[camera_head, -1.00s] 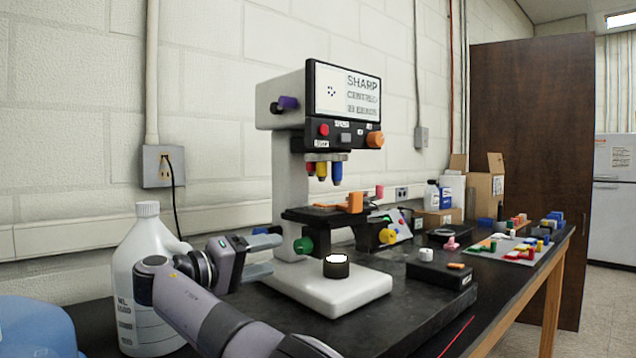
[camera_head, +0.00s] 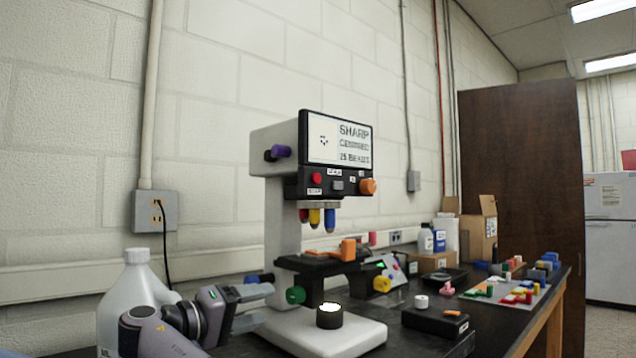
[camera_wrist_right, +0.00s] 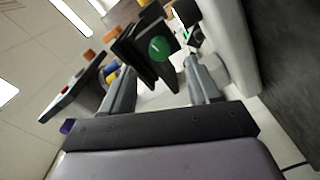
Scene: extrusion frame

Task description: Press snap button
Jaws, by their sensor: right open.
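The microscope (camera_head: 281,195) stands upright on the black bench, with a lit screen (camera_head: 338,143) on its head. Below the screen the control panel carries a red button (camera_head: 316,178), a grey button (camera_head: 338,185) and an orange knob (camera_head: 367,187). The small labels beside them are too blurred to read. My right gripper (camera_head: 266,306) is open and empty, low at the left of the microscope column, near the green knob (camera_head: 296,295). In the right wrist view my open fingers (camera_wrist_right: 160,72) point toward the green knob (camera_wrist_right: 158,49). The panel is off to their left. My left gripper is out of view.
A white jug (camera_head: 135,300) stands left of my right gripper. The microscope stage (camera_head: 315,265) juts out below the objectives (camera_head: 315,216). A black box (camera_head: 435,321) and a tray of coloured blocks (camera_head: 500,296) lie to the right. The space in front of the panel is clear.

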